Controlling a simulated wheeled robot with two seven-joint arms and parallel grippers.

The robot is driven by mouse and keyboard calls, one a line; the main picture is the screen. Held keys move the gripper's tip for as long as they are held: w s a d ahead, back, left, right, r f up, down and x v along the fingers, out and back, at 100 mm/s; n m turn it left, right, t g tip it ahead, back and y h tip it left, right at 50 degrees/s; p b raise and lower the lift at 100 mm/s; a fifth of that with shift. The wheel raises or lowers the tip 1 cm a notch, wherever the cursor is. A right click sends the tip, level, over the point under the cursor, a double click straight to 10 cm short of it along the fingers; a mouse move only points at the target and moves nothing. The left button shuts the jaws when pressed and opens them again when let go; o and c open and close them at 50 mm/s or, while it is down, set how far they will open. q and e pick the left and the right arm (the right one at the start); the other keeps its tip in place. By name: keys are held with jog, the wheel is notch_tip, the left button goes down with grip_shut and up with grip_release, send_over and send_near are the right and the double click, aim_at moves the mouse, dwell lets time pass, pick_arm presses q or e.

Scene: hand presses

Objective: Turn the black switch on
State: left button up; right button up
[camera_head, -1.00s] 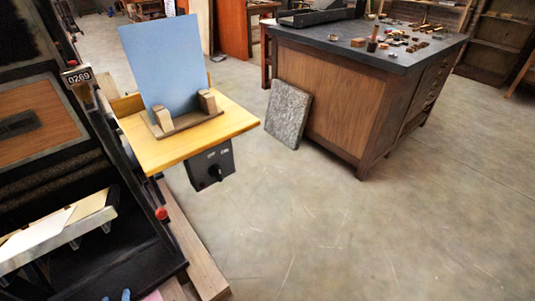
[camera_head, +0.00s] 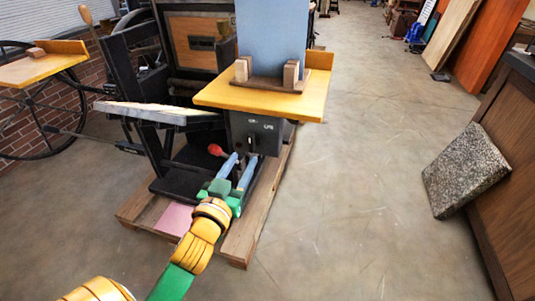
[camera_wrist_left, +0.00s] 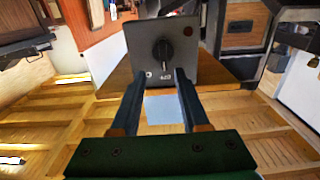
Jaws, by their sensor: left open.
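The black switch is a round dark knob with a pointer (camera_wrist_left: 162,50) on the front of a dark box, seen in the left wrist view. In the head view this box (camera_head: 262,127) hangs under a yellow wooden shelf, with small white lettering on its face. My left gripper (camera_head: 243,160) is in front of and slightly below the box, reaching up toward it. In the left wrist view its two fingers (camera_wrist_left: 160,75) are open and empty, one on each side below the knob. I cannot tell if they touch the box. My right gripper is not in view.
The yellow shelf (camera_head: 215,97) juts out above the box and carries a blue panel (camera_head: 272,35). A red-knobbed lever (camera_head: 215,149) stands just left of my fingers. A wooden pallet (camera_head: 250,232) lies below. A grey stone slab (camera_head: 465,170) leans at right; open floor lies between.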

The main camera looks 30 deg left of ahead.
aim_at(250, 144)
pick_arm(q)
jog(key=x, duration=0.2)
jog(key=a+x, duration=0.1)
jog(key=x, duration=0.2)
jog(key=shift+w, duration=0.45)
grip_shut()
